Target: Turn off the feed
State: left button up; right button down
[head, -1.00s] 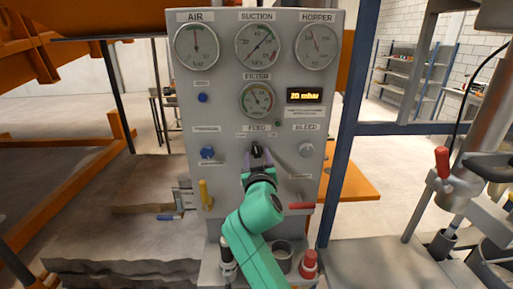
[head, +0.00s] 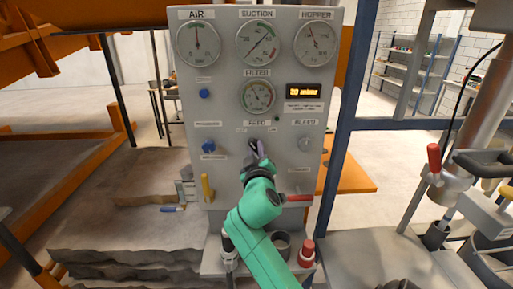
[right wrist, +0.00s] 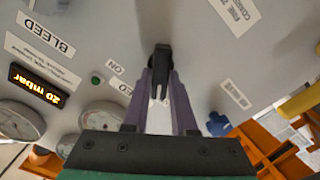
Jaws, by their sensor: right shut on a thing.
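The black feed knob (head: 253,145) is on the grey panel (head: 225,120), under the FEED label. It looks tilted towards the upper left. My right gripper (head: 262,149), on the green arm, is shut on the knob. In the right wrist view the knob (right wrist: 161,58) sits between the tips of the two purple-grey fingers. An ON label (right wrist: 114,67) shows beside the knob there. My fingers partly hide the knob in the head view. My left gripper is not in view.
Close by on the panel are a blue knob (head: 208,146), the bleed knob (head: 305,144), a yellow lever (head: 206,188) and a red lever (head: 299,198). The filter gauge (head: 257,96) and a lit display (head: 304,91) sit above. A red-topped part (head: 307,252) stands below, right of my forearm.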

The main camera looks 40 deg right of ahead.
jog(key=c, duration=0.7)
grip_release()
jog(key=shift+d, duration=0.1)
jog(key=shift+s+f, duration=0.1)
jog(key=shift+f, duration=0.05)
jog(key=v, duration=1.3)
jog(key=shift+s+a, duration=0.25)
jog(key=shift+s, duration=0.05)
